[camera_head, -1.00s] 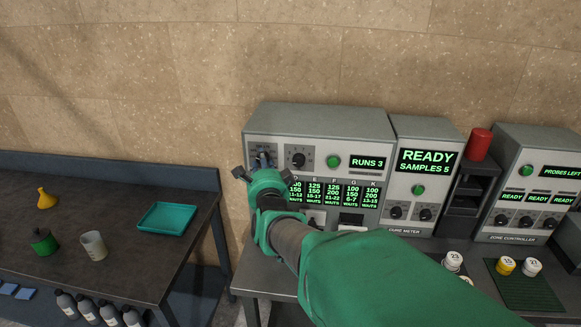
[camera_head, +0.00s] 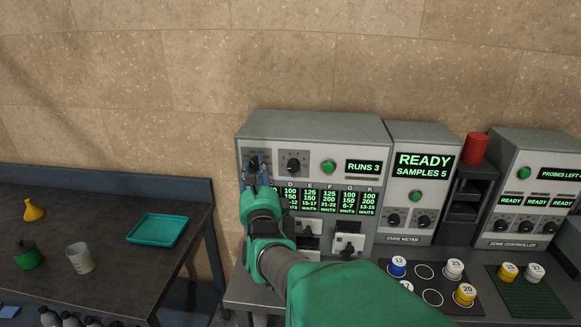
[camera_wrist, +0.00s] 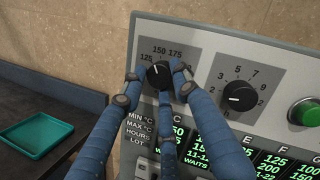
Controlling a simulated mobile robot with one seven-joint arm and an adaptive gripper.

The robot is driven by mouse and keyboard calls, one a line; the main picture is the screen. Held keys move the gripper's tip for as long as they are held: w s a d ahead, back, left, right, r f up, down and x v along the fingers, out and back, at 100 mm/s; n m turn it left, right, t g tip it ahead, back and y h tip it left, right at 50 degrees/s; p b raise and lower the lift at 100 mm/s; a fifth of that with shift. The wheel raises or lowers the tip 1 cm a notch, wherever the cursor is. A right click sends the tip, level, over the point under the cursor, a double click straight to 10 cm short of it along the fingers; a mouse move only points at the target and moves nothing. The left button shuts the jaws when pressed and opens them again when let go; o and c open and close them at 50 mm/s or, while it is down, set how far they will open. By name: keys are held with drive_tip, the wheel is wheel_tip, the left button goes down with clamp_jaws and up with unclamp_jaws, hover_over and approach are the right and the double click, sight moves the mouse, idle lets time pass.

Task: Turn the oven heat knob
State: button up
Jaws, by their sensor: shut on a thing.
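The oven heat knob (camera_wrist: 158,74) is a round black dial at the panel's upper left, with 125, 150 and 175 marked around it in the wrist view. In the head view this knob (camera_head: 254,165) is partly covered by fingers. My gripper (camera_wrist: 158,78) is shut on the knob, with blue fingers on its left and right sides and another finger below. In the head view my gripper (camera_head: 250,178) reaches up to the panel from below. The knob's exact pointer direction is hard to read.
A second black knob (camera_wrist: 239,96), numbered, sits close to the right, then a green button (camera_wrist: 305,112). The oven display (camera_head: 364,167) reads RUNS 3. A cure meter (camera_head: 418,185) stands to the right. A teal tray (camera_head: 157,231) lies on the left table.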

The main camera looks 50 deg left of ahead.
drive_tip(key=shift+r+m+t, duration=0.2)
drive_tip(key=shift+m+t, duration=0.1)
drive_tip(key=shift+m, duration=0.7)
drive_tip(key=o, duration=1.1)
drive_tip(key=shift+w, duration=0.1)
drive_tip(key=shift+f, duration=0.15)
drive_tip(key=v, duration=1.2)
drive_tip(key=shift+f, duration=0.1)
